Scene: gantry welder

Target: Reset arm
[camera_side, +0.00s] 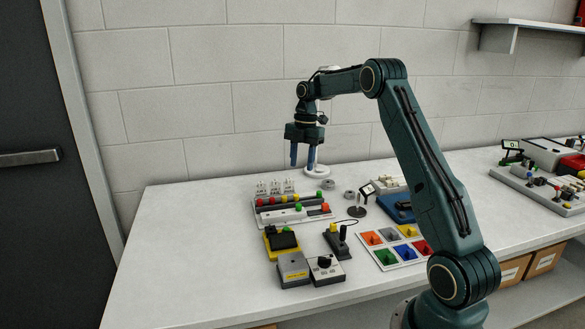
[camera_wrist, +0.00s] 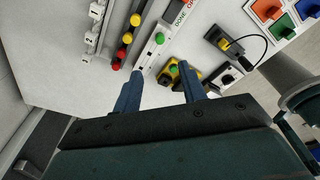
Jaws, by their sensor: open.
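My gripper (camera_side: 303,156) hangs with its fingers pointing down above the back part of the white table (camera_side: 160,246). Its two blue fingers are apart with nothing between them. In the wrist view my gripper (camera_wrist: 158,92) shows both fingers spread, with bare table and part of a yellow device visible beyond. My arm reaches over from the right and is bent at the elbow. The gripper is above the table and touches no object that I can see.
The table's left side is clear. A wall shelf (camera_side: 530,24) is at upper right.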

